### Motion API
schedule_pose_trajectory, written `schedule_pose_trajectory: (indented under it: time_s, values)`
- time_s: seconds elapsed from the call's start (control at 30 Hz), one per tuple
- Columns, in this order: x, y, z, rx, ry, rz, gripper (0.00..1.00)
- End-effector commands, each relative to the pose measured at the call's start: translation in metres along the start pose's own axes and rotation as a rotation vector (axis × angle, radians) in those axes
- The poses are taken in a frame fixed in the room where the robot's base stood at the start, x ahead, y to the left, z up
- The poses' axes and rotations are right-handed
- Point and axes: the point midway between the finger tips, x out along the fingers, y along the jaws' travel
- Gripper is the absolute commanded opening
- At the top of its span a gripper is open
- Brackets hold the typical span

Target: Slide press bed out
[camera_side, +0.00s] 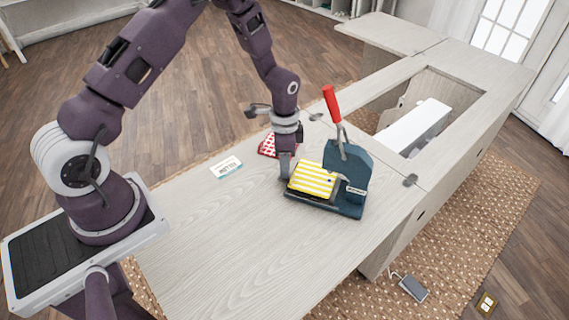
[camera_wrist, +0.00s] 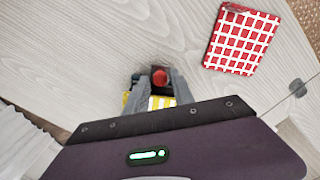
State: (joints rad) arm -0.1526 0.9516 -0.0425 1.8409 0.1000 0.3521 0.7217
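The press (camera_side: 350,168) is dark teal with a raised red-handled lever (camera_side: 331,104) and stands on the cabinet top. A yellow-and-white striped piece (camera_side: 312,180) lies at its left, reaching toward the press head. The press bed's edges are largely covered by this piece and my gripper. My gripper (camera_side: 285,172) points down at the left end of the striped piece. In the wrist view its two fingers (camera_wrist: 159,82) stand on either side of a round red knob (camera_wrist: 160,77), with yellow stripes (camera_wrist: 162,102) just below. Whether the fingers press on the knob is unclear.
A red-and-white checked piece (camera_side: 268,146) lies behind my gripper; it also shows in the wrist view (camera_wrist: 241,38). A white labelled card (camera_side: 226,167) lies to the left. A white machine (camera_side: 415,127) sits in the cabinet opening. The front left tabletop is clear.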

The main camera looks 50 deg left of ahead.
Motion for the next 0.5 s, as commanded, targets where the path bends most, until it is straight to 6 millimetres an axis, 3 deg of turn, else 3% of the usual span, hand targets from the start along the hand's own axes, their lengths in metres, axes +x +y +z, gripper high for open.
schedule_pose_trajectory:
  time_s: [0.27, 0.4, 0.5]
  values:
    - [0.0034, -0.0003, -0.0002, -0.001, 0.001, -0.001, 0.29]
    - [0.0032, -0.0002, -0.0001, -0.001, 0.001, -0.001, 0.02]
    - [0.0031, -0.0002, -0.0001, -0.001, 0.001, -0.001, 0.0]
